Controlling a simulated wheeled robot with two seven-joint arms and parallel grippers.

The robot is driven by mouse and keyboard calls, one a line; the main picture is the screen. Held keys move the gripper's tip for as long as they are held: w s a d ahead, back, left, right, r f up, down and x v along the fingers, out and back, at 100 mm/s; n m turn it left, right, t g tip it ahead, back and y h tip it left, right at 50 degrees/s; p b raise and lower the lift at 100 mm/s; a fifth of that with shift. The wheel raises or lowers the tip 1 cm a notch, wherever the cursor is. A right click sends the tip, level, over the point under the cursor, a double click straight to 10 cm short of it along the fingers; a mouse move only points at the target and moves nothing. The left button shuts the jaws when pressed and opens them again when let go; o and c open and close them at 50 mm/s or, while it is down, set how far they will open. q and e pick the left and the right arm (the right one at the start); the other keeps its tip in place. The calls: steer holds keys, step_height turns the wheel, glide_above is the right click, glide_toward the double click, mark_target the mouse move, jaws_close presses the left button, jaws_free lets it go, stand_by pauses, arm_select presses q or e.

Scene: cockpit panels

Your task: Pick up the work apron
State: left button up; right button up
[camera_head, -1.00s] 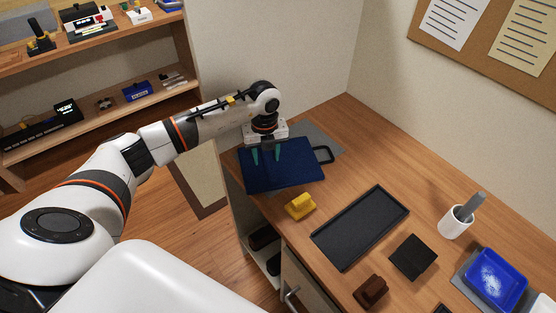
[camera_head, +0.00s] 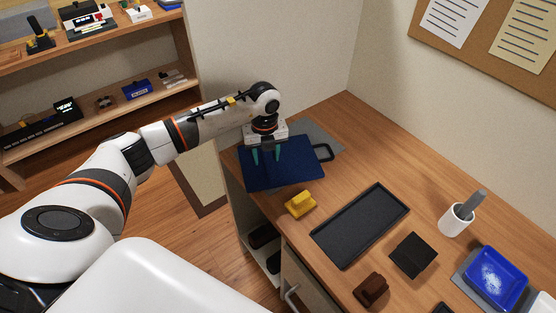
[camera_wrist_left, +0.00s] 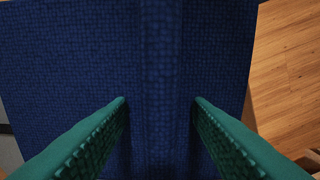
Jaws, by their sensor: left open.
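The work apron (camera_head: 290,177) is a dark blue cloth lying flat on the left end of the wooden desk, with a dark loop at its right side. It fills most of the left wrist view (camera_wrist_left: 60,60), where a raised fold runs up its middle. My left gripper (camera_head: 266,157) points down over the apron, and its green fingers also show in the left wrist view (camera_wrist_left: 160,102). The fingers are apart, one on each side of the fold. I cannot tell whether the tips touch the cloth. My right gripper is not in view.
A grey mat (camera_head: 325,136) lies partly under the apron. A yellow object (camera_head: 300,204), a black tray (camera_head: 345,245), a black square (camera_head: 413,255) and a brown block (camera_head: 371,290) lie nearer. A white cup (camera_head: 455,221) and blue tray (camera_head: 503,276) stand at right. A wall rises behind.

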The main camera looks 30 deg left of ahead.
arm_select(q)
steer(key=shift+c, duration=0.4)
jaws_close()
steer(key=shift+r, duration=0.1)
step_height(320, 180, up, 10)
steer(key=b, duration=0.1)
steer(key=shift+r, duration=0.2)
